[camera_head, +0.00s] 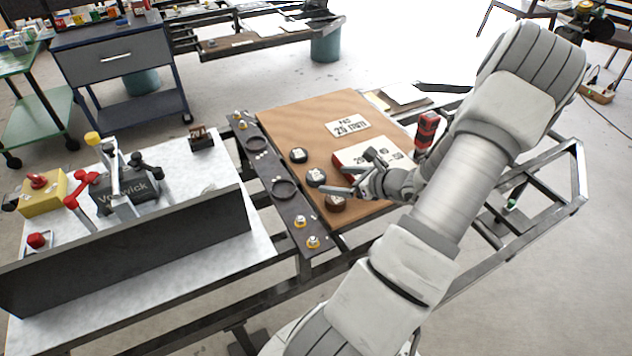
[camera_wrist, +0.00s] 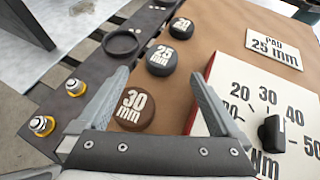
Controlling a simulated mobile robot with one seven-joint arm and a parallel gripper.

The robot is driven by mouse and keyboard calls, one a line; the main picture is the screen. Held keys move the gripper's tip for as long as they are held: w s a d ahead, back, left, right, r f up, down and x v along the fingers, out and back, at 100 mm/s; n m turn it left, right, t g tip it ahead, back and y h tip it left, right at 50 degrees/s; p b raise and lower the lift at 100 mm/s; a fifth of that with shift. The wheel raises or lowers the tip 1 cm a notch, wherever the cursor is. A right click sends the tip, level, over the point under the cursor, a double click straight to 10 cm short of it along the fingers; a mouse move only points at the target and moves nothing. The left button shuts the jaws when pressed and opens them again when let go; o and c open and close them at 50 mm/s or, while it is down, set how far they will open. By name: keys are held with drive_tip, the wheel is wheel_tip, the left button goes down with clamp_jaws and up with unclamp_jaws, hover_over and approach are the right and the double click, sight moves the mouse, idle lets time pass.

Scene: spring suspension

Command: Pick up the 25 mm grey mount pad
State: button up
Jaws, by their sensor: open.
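The 25 mm grey mount pad (camera_wrist: 161,60) is a dark round disc with white lettering, lying on the brown board; in the head view it is the middle pad (camera_head: 316,176) of three. In the wrist view my gripper (camera_wrist: 158,78) is open and empty, its fingers spread wide. The pad shows a little beyond the fingertips, between their lines. In the head view my gripper (camera_head: 351,176) is low over the board, right of the pad.
A brown 30 mm pad (camera_wrist: 132,108) lies nearer, between the fingers in the picture. Another dark pad (camera_wrist: 181,28) lies farther off. A red-sided dial box (camera_wrist: 252,76) stands close on the right. A dark plate with rings and bolts (camera_head: 290,200) lies left of the pads.

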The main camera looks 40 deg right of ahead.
sight(315, 174)
drive_tip(key=shift+r+b+x, duration=0.15)
drive_tip(key=shift+b+x, duration=0.4)
drive_tip(key=shift+x, duration=1.2)
drive_tip(key=shift+r+b+x, duration=0.15)
drive_tip(key=shift+b+x, duration=0.4)
drive_tip(key=shift+x, duration=1.2)
drive_tip(key=shift+w+d, duration=0.15)
drive_tip(key=c, duration=1.4)
drive_tip(key=shift+r, duration=0.15)
